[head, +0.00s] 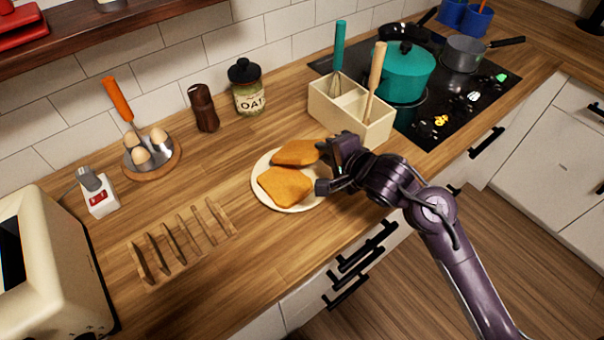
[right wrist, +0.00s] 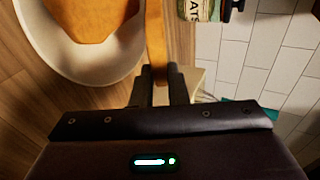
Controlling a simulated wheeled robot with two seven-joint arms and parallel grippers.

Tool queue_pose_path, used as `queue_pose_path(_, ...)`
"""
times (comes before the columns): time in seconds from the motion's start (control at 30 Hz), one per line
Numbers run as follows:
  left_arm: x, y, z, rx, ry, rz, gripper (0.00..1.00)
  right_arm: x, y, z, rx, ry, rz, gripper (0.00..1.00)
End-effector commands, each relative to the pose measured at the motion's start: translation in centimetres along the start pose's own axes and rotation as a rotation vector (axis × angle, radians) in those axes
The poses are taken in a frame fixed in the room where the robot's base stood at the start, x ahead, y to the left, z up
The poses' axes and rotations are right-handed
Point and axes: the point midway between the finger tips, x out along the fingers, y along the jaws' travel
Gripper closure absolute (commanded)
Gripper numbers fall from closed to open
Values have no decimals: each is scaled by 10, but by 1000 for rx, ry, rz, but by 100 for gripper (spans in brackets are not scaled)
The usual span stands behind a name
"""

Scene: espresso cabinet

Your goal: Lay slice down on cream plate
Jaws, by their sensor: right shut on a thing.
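The cream plate (head: 258,188) lies on the wooden counter, and its rim also shows in the right wrist view (right wrist: 58,68). One golden toast slice (head: 284,188) lies flat on the plate's near part; it shows at the top left of the right wrist view (right wrist: 85,18). My right gripper (head: 324,163) is at the plate's right side, shut on a second slice (head: 296,153) over the plate's far part. In the right wrist view this held slice (right wrist: 156,45) appears edge-on between the fingers. Whether it touches the plate is unclear. My left gripper is not in view.
A wooden toast rack (head: 185,240) stands left of the plate, apparently empty. An oats jar (head: 248,92) and a dark mill (head: 203,108) stand near the wall. The counter's front edge is close to the plate.

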Motion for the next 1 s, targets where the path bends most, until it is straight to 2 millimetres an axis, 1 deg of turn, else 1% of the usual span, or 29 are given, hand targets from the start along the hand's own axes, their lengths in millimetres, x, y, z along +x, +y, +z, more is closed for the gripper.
queue_pose_path(0.27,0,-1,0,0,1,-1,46,1,1,0,0,0,-1,100)
queue_pose_path(0.3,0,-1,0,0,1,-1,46,1,1,0,0,0,0,81)
queue_pose_path(0.37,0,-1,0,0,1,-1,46,1,1,0,0,0,0,74)
queue_pose_path(0.4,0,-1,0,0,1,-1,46,1,1,0,0,0,0,72)
queue_pose_path(0.67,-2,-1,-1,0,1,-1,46,-1,0,0,0,0,0,72)
queue_pose_path(0.77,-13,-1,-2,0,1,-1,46,-11,-2,0,0,-1,2,72)
queue_pose_path(1.0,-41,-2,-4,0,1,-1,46,-41,-2,0,1,0,4,72)
